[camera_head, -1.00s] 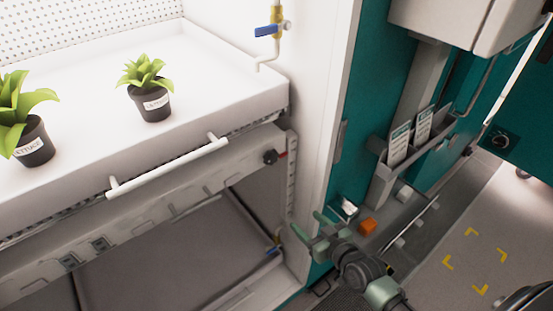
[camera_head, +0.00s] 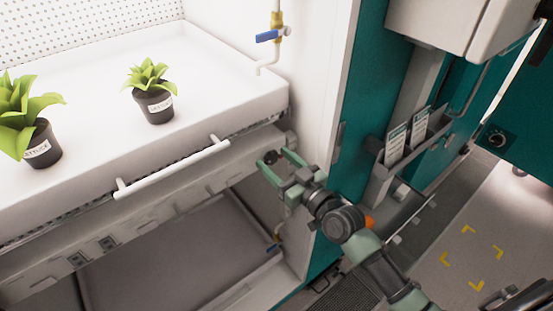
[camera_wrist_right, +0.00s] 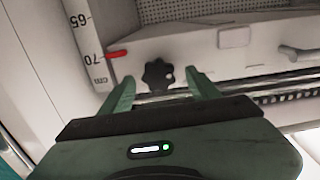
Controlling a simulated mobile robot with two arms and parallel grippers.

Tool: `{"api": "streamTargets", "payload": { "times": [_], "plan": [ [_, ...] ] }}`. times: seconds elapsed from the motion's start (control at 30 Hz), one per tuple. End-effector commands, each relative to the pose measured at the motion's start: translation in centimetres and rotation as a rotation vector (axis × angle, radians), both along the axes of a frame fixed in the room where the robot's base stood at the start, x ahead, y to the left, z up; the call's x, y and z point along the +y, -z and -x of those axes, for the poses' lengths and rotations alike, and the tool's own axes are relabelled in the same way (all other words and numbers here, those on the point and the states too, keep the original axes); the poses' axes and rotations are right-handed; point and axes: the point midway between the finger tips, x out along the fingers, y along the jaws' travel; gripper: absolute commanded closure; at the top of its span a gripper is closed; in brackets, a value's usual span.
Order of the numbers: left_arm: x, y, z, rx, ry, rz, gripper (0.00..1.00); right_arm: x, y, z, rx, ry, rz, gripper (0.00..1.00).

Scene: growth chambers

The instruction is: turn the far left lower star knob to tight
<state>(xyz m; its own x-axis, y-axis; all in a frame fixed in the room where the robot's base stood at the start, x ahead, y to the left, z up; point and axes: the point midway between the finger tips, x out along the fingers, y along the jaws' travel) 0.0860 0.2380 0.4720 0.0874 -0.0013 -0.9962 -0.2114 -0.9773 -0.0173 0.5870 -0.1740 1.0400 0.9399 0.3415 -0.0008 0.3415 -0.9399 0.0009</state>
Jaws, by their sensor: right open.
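A black star knob (camera_wrist_right: 157,75) is on the front of the grey shelf rail, beside a red pointer (camera_wrist_right: 118,54). In the head view the knob (camera_head: 270,157) is at the right end of the rail, partly covered by my right gripper. My right gripper (camera_head: 276,159) is open, with its green fingers pointing at the knob. In the right wrist view the knob shows between and just beyond the fingertips (camera_wrist_right: 160,77). No contact can be made out. My left gripper is not in view.
A white handle bar (camera_head: 172,168) runs along the tray front, left of the knob. Two potted plants (camera_head: 156,105) stand on the white tray (camera_head: 215,75). A blue-handled valve (camera_head: 270,36) is on the chamber's side wall. A numbered scale (camera_wrist_right: 88,40) stands beside the rail.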

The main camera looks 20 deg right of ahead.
Motion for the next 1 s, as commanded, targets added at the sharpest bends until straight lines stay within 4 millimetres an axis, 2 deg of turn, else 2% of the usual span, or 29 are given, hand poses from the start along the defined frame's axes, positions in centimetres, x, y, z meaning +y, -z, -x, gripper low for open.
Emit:
{"api": "streamTargets", "payload": {
  "times": [0.23,0.27,0.4,0.47,0.5,0.77,1.0],
  "plan": [
    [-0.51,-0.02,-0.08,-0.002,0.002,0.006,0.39,0.04,0.08,-0.14,0.001,0.0,0.0,0.39],
    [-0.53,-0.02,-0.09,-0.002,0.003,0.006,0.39,0.04,0.08,-0.14,0.001,0.0,0.0,0.42],
    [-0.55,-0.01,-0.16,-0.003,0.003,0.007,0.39,0.03,0.08,-0.13,0.001,0.0,0.0,0.8],
    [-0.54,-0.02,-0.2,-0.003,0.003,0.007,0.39,0.03,0.07,-0.13,0.001,0.0,0.0,0.97],
    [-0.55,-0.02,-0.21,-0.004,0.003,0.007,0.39,0.03,0.08,-0.13,0.001,0.0,0.0,1.0],
    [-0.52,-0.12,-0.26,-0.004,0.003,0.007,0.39,0.03,0.05,-0.13,0.011,0.0,-0.028,1.0],
    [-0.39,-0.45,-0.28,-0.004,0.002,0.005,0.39,-0.01,-0.02,-0.15,0.053,0.0,-0.145,1.0]
  ]
}}
